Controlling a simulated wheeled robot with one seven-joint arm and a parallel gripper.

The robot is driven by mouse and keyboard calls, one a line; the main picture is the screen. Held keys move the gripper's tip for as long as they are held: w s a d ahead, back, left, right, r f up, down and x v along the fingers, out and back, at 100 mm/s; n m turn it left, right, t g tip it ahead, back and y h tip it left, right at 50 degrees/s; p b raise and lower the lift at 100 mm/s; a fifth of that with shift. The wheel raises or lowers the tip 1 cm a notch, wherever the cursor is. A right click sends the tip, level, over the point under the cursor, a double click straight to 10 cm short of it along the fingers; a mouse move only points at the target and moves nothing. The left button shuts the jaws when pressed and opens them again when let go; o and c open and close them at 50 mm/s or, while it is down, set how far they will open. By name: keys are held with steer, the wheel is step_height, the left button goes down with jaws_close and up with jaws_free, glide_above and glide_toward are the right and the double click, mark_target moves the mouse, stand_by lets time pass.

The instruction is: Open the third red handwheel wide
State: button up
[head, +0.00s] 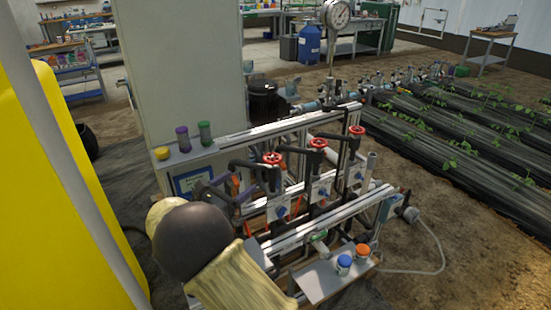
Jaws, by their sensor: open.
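Three red handwheels stand on dark valve pipework on the skid in the head view. The left one (272,158) is nearest to my arm. The middle one (318,143) is a little farther right. The right one (357,130), third from the left, is farthest back. How far each valve is turned cannot be told. My arm's dark joint and pale links are at the lower left, in front of the skid and apart from the wheels. I cannot make out my gripper in this view.
A metal rail frame (300,232) runs along the skid's front. A small shelf (325,278) holds a blue-lidded jar (344,264) and an orange-lidded jar (363,252). A pressure gauge (337,14) rises behind. A large yellow body (60,190) fills the left.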

mark_target(276, 155)
steer(key=p+x, duration=0.1)
steer(key=x, duration=1.6)
steer(key=shift+w+d, duration=0.1)
steer(key=shift+w, duration=0.15)
steer(key=c, duration=1)
